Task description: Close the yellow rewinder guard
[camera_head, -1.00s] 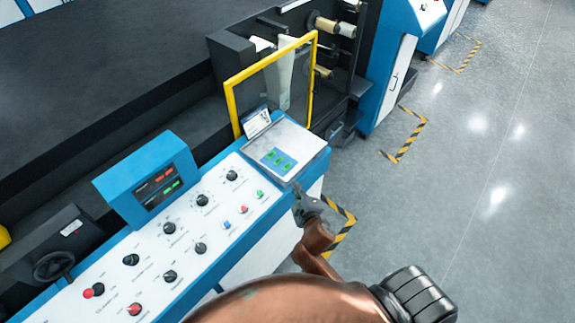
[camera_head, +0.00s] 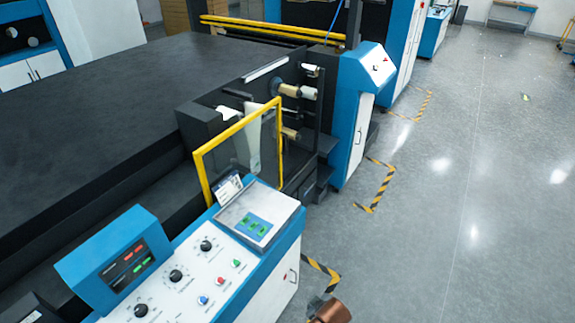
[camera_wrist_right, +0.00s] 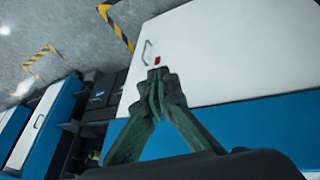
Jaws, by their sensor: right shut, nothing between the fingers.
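The yellow rewinder guard (camera_head: 236,126) is a yellow frame with a clear panel, standing upright and tilted in the head view. It is in front of the rewinder's rollers (camera_head: 289,90), just behind the control console. Whether it is latched cannot be told. My right gripper (camera_wrist_right: 158,75) shows in the right wrist view with its fingertips together and nothing between them. It is in front of a white cabinet door (camera_wrist_right: 215,50) with a handle, apart from the guard. Only a brown piece of my arm shows at the bottom of the head view. My left gripper is out of view.
The blue and white console (camera_head: 190,285) with knobs, buttons and a small screen fills the lower left. A blue cabinet (camera_head: 347,120) stands beyond the rewinder. Grey floor with striped corner marks (camera_head: 377,190) is clear on the right.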

